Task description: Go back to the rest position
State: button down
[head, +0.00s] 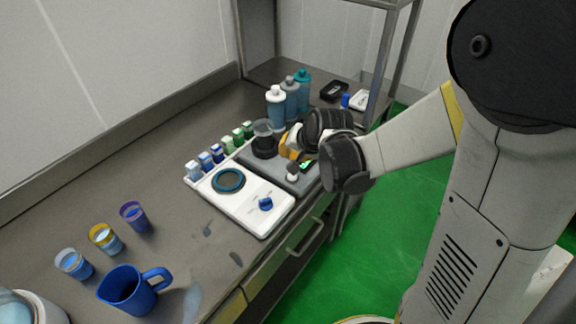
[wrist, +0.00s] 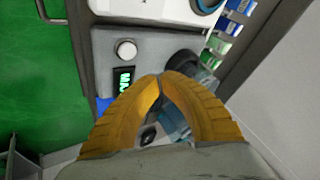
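My gripper (head: 287,148) hangs above the grey device, near its back part, in the head view. In the wrist view its two yellow fingers (wrist: 160,77) meet at the tips with nothing seen between them. The gripper is shut and empty. The grey device (wrist: 106,52) below it has a round white knob (wrist: 126,49) and a small green-lit display (wrist: 123,80). A dark round part with a clear cup (head: 263,132) stands on it, just left of the gripper. My wrist hides part of the device.
A white panel (head: 251,198) with a blue knob and several small cartons (head: 217,153) sit in front. Several bottles (head: 276,105) stand behind my gripper. A blue mug (head: 130,292) and tumblers (head: 104,240) are at front left. Shelf posts (head: 386,60) rise at the back.

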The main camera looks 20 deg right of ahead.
jog(key=s+r+n, duration=0.3)
jog(key=s+r, duration=0.2)
jog(key=s, duration=0.5)
jog(key=s+r+n+h, duration=0.1)
jog(key=s+r+n, duration=0.2)
jog(key=s, duration=0.8)
notch_tip(320, 180, up, 3)
jog(key=shift+d+f+n+h, duration=0.1)
jog(key=shift+d+n+h, duration=0.15)
jog(key=shift+n+h, duration=0.05)
